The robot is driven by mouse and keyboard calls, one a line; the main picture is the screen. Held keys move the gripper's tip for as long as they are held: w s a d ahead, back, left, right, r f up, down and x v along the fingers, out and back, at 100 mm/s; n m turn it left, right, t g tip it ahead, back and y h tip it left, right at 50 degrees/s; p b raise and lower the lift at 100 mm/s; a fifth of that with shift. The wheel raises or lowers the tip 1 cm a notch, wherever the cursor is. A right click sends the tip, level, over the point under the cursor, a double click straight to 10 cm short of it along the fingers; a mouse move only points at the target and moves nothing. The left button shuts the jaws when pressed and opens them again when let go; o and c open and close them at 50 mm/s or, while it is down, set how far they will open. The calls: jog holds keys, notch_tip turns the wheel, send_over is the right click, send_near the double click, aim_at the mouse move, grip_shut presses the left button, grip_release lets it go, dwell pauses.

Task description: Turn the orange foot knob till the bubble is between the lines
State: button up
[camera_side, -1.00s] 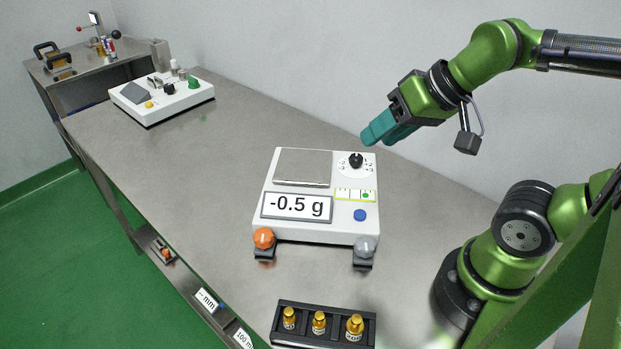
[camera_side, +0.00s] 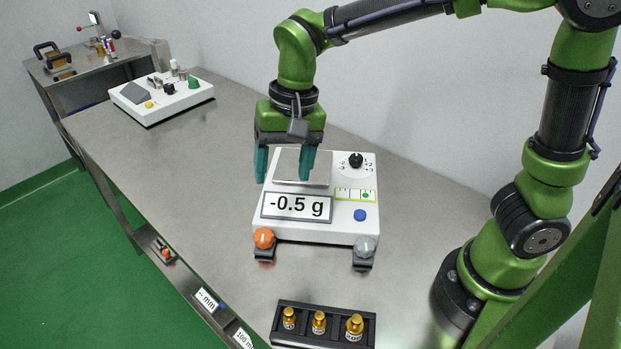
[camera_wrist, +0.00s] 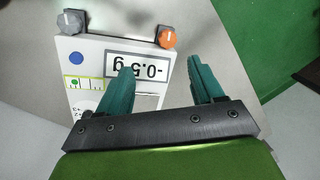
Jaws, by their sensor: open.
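The orange foot knob (camera_side: 263,238) is at the front left corner of the white scale (camera_side: 320,235). It also shows in the wrist view (camera_wrist: 166,38), beyond my fingertips. The bubble level (camera_side: 355,195) is a pale strip with lines on the scale's right side. Its green bubble (camera_side: 365,196) sits toward the right end, apart from the middle. My gripper (camera_side: 283,178) is open and empty, pointing down above the left part of the scale, behind the orange knob. The wrist view shows its teal fingers (camera_wrist: 160,82) spread apart.
The grey foot knob (camera_side: 364,245) is at the front right. The display (camera_side: 297,206) reads -0.5 g. A black dial (camera_side: 356,160) and blue button (camera_side: 360,215) are on top. A rack (camera_side: 283,331) of brass weights stands in front. A white device (camera_side: 150,110) is at the back left.

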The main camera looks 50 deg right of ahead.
aim_at(264, 236)
jog(key=w+a+m+h, duration=0.2)
jog(key=w+a+m, duration=0.15)
jog(key=m, duration=0.35)
jog(key=shift+g, duration=0.4)
notch_tip(264, 236, down, 16)
jog(key=shift+w+f, duration=0.15)
jog(key=shift+f, duration=0.1)
jog(key=c, duration=1.1)
jog(key=shift+o, duration=0.2)
jog(key=n, duration=0.5)
jog(key=shift+d, duration=0.15)
